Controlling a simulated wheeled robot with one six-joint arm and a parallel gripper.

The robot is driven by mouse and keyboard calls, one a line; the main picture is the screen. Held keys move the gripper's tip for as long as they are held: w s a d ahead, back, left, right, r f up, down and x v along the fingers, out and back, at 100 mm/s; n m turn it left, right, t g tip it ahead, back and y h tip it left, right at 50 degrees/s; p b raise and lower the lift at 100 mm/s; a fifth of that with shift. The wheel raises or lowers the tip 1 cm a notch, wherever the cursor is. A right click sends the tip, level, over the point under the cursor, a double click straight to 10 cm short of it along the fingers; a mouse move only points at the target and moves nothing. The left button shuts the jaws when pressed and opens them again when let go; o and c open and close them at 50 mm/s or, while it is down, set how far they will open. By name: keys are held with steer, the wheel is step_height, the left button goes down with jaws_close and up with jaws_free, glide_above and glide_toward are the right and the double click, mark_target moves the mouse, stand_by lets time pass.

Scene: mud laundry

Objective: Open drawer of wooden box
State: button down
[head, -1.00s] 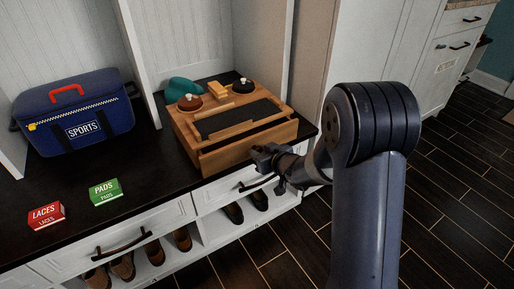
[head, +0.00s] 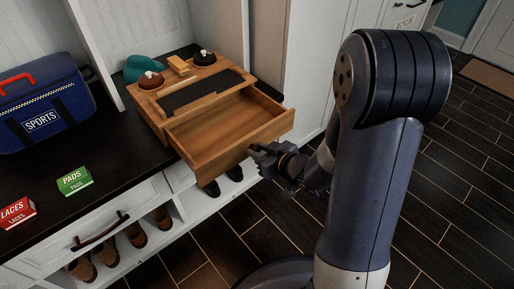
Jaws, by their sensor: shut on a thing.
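The wooden box (head: 150,110) sits on the black bench top, with a dark pad (head: 200,92) set in its top. Its drawer (head: 223,124) is pulled far out toward me and shows an empty wooden inside. The drawer sticks out past the bench's front edge. My gripper (head: 262,152) is at the middle of the drawer's front face, shut on the drawer front or its handle. The exact grip is hidden by the fingers.
A blue sports bag (head: 50,105), a green pads box (head: 74,181) and a red laces box (head: 16,213) stand left on the bench. Shoes (head: 135,235) fill cubbies below. Dark floor is open at right.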

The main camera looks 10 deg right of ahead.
steer(key=c, duration=1.1)
jaws_free()
steer(key=shift+c, duration=0.2)
steer(key=p+v, duration=0.3)
steer(key=v, duration=0.7)
steer(key=shift+s+d+p, duration=0.25)
steer(key=shift+s+p, duration=0.05)
steer(key=shift+p, duration=0.1)
steer(key=shift+r, duration=0.1)
steer(key=shift+b+x, duration=1.9)
steer(key=shift+x, duration=3.85)
